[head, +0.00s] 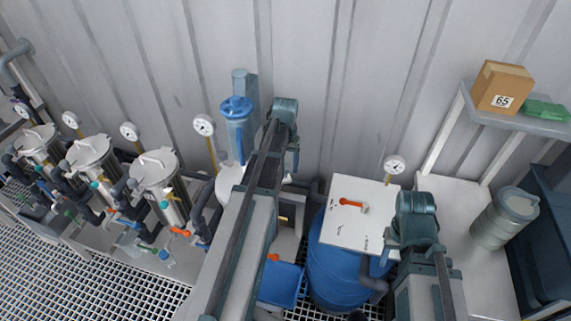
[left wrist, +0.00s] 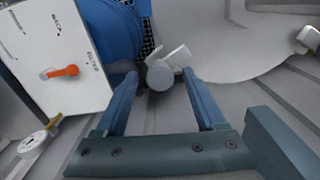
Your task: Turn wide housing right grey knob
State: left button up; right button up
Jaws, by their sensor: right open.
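The wide housing (left wrist: 255,45) is the pale rounded body at the upper right of the left wrist view. A grey knob (left wrist: 160,75) with a pale handle stands out from its left side in that view. My left gripper (left wrist: 161,73) is open, with one finger on each side of this knob and small gaps visible. In the head view my left arm covers most of the pale housing (head: 227,183) and hides the knob. My right gripper (head: 388,250) is beside the white panel in the head view, its fingers mostly hidden by its own arm.
A white panel (head: 350,235) with an orange handle (head: 352,203) stands over a blue barrel (head: 330,270). A second grey knob (left wrist: 311,38) shows at the right edge of the left wrist view. A gauge (left wrist: 32,142) is near the panel. Steel vessels (head: 157,185) stand at left.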

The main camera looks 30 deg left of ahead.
aim_at(286, 166)
pick_arm(q)
notch_tip(286, 166, up, 14)
jog(key=p, duration=1.3)
jog(key=shift+p, duration=0.4)
jog(key=shift+f, duration=0.15)
jog(key=s+d+f+m+b, duration=0.2)
jog(key=s+d+f+b, duration=0.2)
jog(key=d, duration=0.5)
jog(key=s+d+f+m+b, duration=0.1)
jog(key=s+d+f+b, duration=0.3)
jog(key=s+d, duration=0.3)
jog(key=s+d+f+m+y+b, duration=0.1)
jog(key=s+d+f+b, duration=0.4)
jog(key=d, duration=0.8)
jog(key=shift+s+m, duration=0.35)
jog(key=shift+m, duration=0.45)
jog(key=shift+f, duration=0.1)
